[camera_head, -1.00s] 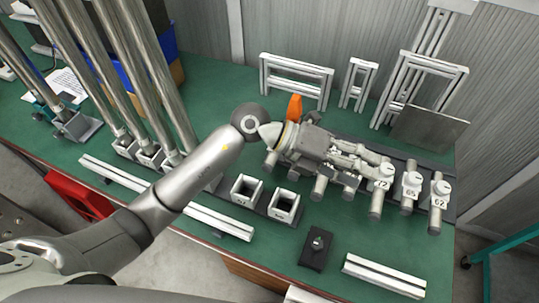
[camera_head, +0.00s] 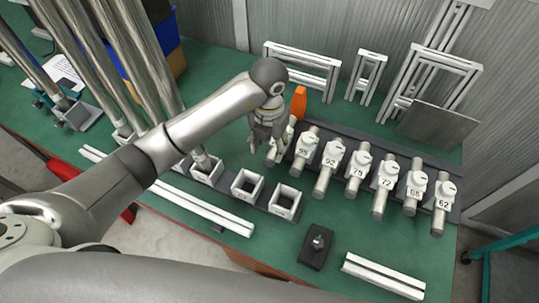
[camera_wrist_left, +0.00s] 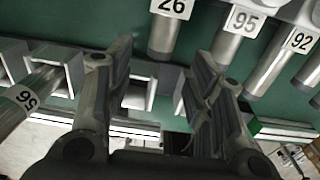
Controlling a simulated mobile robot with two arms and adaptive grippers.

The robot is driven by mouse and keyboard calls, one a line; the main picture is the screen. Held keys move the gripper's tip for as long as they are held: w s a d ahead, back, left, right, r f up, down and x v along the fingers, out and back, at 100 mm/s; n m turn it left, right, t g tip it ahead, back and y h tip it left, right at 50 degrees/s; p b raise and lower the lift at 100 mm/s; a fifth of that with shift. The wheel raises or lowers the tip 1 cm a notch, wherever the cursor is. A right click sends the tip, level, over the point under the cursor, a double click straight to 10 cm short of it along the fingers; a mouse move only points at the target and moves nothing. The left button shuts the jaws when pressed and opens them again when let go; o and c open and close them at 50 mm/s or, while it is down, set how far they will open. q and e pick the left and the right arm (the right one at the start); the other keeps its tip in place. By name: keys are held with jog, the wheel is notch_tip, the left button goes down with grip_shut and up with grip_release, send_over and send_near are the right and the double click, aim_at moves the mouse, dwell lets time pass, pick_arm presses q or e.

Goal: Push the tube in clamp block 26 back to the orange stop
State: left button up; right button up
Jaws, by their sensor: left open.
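The orange stop (camera_head: 299,101) stands upright at the back left end of the row of clamp blocks. Clamp block 26 is the leftmost of the row; in the head view my gripper partly covers it, and its tube end (camera_head: 272,154) shows below. In the left wrist view its label 26 (camera_wrist_left: 171,6) is at the top edge, with the grey tube (camera_wrist_left: 163,36) sticking out under it.
Clamp blocks 95 (camera_wrist_left: 242,20), 92 (camera_wrist_left: 300,40) and several more run to the right, each with a tube. Open square sockets (camera_head: 247,187) lie in front. Tall tubes (camera_head: 140,65) stand left. A black block with a knob (camera_head: 317,245) sits at the front.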

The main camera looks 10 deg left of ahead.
aim_at(269, 158)
pick_arm(q)
notch_tip(269, 158, down, 6)
jog(key=shift+f+p, duration=0.1)
jog(key=shift+p, duration=0.2)
jog(key=shift+c, duration=0.3)
grip_shut()
